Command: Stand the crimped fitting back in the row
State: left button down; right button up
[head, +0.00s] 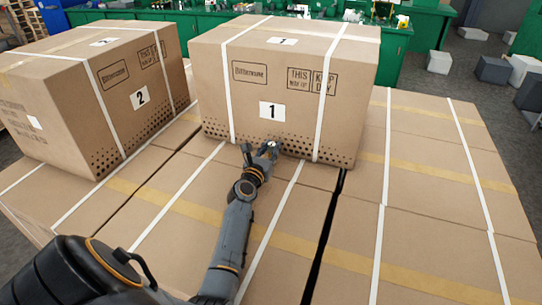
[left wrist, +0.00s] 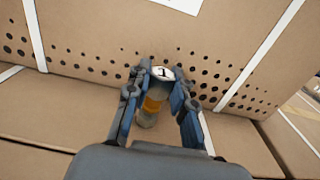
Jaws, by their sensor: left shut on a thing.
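The fitting (left wrist: 152,104) is a small cylinder with a white top marked 1, an orange band and a grey lower part. It is between the fingers of my left gripper (left wrist: 157,90), which is shut on it. In the head view my left gripper (head: 262,152) is just in front of the lower edge of the carton marked 1 (head: 255,75). I cannot tell whether the fitting touches the cardboard below. The fitting is mostly hidden in the head view. No row of other fittings can be made out. My right gripper is not in view.
A second carton marked 2 (head: 125,115) stands at the left. Both stand on strapped flat cartons (head: 430,190) with dark gaps between them. The front right top is clear. Green cabinets (head: 400,45) stand behind, and grey blocks (head: 492,70) lie on the floor at the right.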

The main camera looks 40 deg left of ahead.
pick_arm(q)
jog(key=shift+f, duration=0.1)
jog(key=c, duration=1.6)
grip_release()
jog(key=shift+f, duration=0.15)
jog(key=o, duration=0.5)
jog(key=shift+c, duration=0.2)
